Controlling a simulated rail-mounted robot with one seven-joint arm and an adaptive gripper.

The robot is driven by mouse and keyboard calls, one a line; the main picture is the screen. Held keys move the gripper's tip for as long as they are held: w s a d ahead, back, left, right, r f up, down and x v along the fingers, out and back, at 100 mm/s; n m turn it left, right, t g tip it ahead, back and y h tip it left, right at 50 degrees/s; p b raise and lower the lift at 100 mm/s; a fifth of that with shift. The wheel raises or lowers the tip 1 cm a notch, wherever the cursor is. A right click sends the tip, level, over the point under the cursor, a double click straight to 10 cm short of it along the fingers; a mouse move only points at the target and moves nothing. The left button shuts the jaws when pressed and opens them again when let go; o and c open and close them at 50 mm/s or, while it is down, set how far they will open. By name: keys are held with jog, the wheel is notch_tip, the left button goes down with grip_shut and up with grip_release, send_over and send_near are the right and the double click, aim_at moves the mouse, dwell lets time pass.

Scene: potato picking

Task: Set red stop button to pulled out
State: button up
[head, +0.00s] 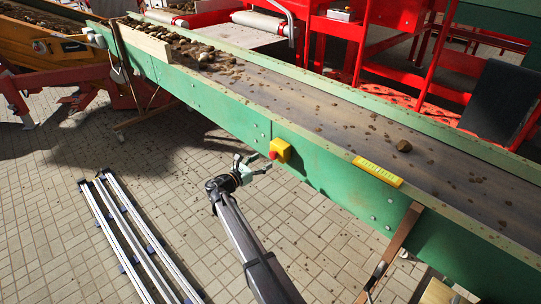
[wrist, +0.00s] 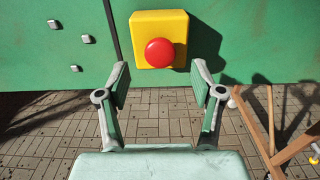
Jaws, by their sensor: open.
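The red stop button (wrist: 159,52) is a round mushroom cap on a yellow box (wrist: 143,22) fixed to the green conveyor side. In the head view the button (head: 273,155) shows on the left face of the yellow box (head: 283,147). My gripper (wrist: 160,75) is open and empty, its two fingers apart just below the button in the wrist view. In the head view my gripper (head: 255,164) is close to the button, to its left. I cannot tell whether the button is pressed in or pulled out.
The green conveyor (head: 225,107) runs diagonally, with potatoes (head: 200,54) and clods on its belt. Wooden legs (wrist: 285,145) stand right of the gripper. Metal rails (head: 128,238) lie on the tiled floor.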

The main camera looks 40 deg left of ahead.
aim_at(271, 156)
jog(key=shift+w+d+p, duration=0.15)
jog(key=shift+w+p, duration=0.05)
jog(key=shift+w, duration=1.15)
jog(key=shift+w+d+p, duration=0.15)
jog(key=shift+w, duration=1.15)
jog(key=shift+c, duration=0.4)
